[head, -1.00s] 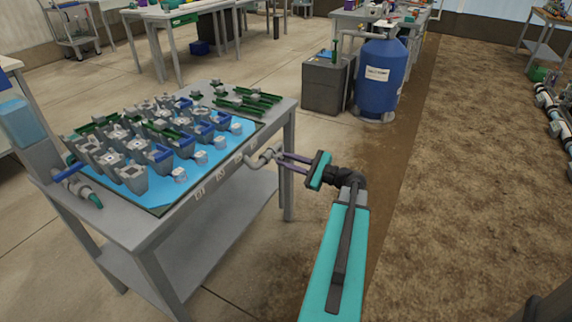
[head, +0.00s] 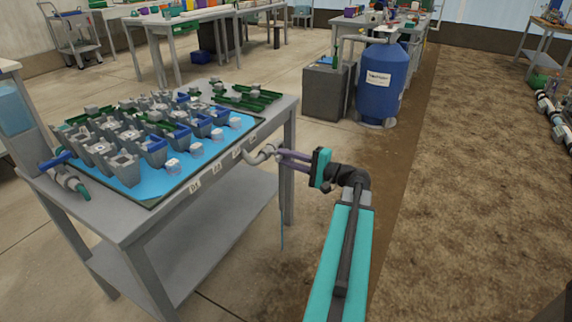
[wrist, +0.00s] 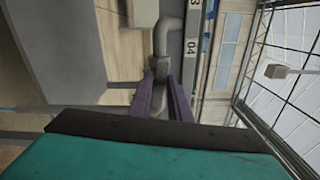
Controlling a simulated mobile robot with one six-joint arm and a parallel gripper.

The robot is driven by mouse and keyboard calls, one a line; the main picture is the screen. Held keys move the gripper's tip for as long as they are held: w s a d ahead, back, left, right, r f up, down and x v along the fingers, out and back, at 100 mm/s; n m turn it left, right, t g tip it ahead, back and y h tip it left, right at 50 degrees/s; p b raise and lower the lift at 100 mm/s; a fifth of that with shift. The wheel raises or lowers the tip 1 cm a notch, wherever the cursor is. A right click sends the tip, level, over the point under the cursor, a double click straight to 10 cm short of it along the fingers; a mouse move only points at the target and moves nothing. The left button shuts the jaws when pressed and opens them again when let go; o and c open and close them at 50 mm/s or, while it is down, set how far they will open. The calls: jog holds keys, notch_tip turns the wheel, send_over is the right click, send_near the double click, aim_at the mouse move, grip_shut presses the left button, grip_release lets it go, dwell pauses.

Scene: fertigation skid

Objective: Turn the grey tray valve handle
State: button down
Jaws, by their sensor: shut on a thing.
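The grey tray valve (head: 262,153) sits on a bent grey pipe at the right front edge of the tray table. My gripper (head: 281,155) reaches it from the right and its purple fingers are shut on the valve's grey handle. In the wrist view the fingers (wrist: 162,95) lie on both sides of the handle, which they partly hide, in front of the grey pipe elbow (wrist: 168,32). A thin blue stream (head: 282,225) hangs straight down below the valve. The exact angle of the handle cannot be told.
A blue tank (head: 382,85) stands behind.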

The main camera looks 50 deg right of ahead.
jog(key=shift+s+a+f+n+b, duration=0.1)
jog(key=shift+f+n+b, duration=0.1)
jog(key=shift+n+b, duration=0.3)
jog(key=c, duration=1.7)
grip_release()
jog(key=shift+r, duration=0.1)
jog(key=shift+s, duration=0.1)
jog(key=shift+p+v, duration=1.55)
jog(key=shift+v, duration=5.3)
